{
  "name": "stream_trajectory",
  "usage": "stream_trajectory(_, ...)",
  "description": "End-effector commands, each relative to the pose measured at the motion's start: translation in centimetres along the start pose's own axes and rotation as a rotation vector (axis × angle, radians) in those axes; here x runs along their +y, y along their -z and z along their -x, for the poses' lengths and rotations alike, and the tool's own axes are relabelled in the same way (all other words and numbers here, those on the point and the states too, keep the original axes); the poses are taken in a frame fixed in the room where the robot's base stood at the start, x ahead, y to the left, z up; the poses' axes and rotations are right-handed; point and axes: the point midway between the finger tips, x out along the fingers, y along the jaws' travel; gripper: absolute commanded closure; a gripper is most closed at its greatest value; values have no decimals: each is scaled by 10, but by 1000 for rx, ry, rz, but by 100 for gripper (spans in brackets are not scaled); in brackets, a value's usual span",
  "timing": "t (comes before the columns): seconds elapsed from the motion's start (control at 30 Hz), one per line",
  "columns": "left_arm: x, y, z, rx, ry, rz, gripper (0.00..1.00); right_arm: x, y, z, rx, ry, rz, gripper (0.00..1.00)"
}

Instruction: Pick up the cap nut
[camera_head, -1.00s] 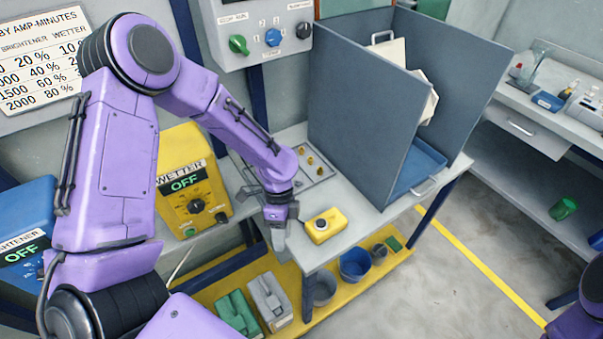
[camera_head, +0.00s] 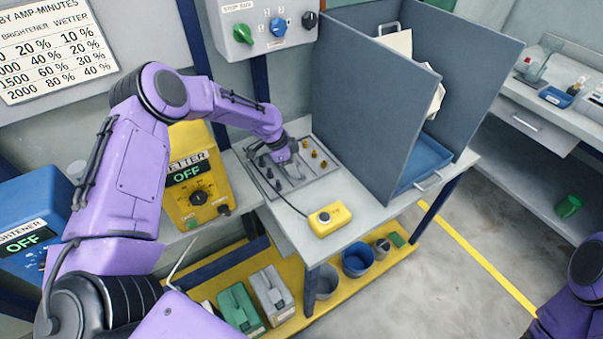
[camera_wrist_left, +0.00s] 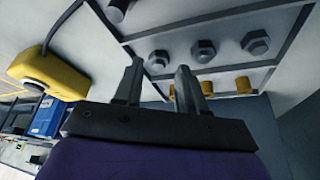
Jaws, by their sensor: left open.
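A shallow grey sorting tray (camera_head: 297,190) lies on the bench, with dark grey pieces on its left side and brass pieces (camera_head: 315,154) on its right. My left gripper (camera_head: 290,168) is over the tray, pointing down, and hides part of it. In the left wrist view the left gripper (camera_wrist_left: 159,80) is open and empty. Several grey hexagonal nuts with rounded tops, which look like cap nuts, sit in a row; one cap nut (camera_wrist_left: 158,59) shows just beyond and between the fingertips. Brass pieces (camera_wrist_left: 243,85) stand in the neighbouring compartment. My right gripper is out of view.
A yellow box with a round button (camera_head: 330,219) stands near the bench's front edge, with a cable beside it. A tall blue-grey partition (camera_head: 360,110) rises right of the tray. The yellow wetter unit (camera_head: 190,180) stands to the left. Bare bench lies in front of the tray.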

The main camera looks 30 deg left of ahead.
Motion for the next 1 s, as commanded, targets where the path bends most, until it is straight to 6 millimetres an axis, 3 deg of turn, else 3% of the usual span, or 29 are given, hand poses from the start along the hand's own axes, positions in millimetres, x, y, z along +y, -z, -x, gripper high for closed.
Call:
stream_trajectory(0.03, 1, 1, -5, -3, -3, 1, 60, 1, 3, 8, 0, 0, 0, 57)
stream_trajectory(0.17, 0, 1, -24, -1, -1, 0, 60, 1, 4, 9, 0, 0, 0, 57)
stream_trajectory(0.4, 0, 1, -27, 0, 0, 0, 60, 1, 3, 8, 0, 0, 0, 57)
stream_trajectory(0.53, 0, 1, -27, 0, 0, 0, 100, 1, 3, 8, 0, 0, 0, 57)
stream_trajectory(0.83, -1, 1, -25, 1, 1, -1, 100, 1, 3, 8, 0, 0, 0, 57)
stream_trajectory(1.0, -1, 8, -9, 2, 3, -3, 100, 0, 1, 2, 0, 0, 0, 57)
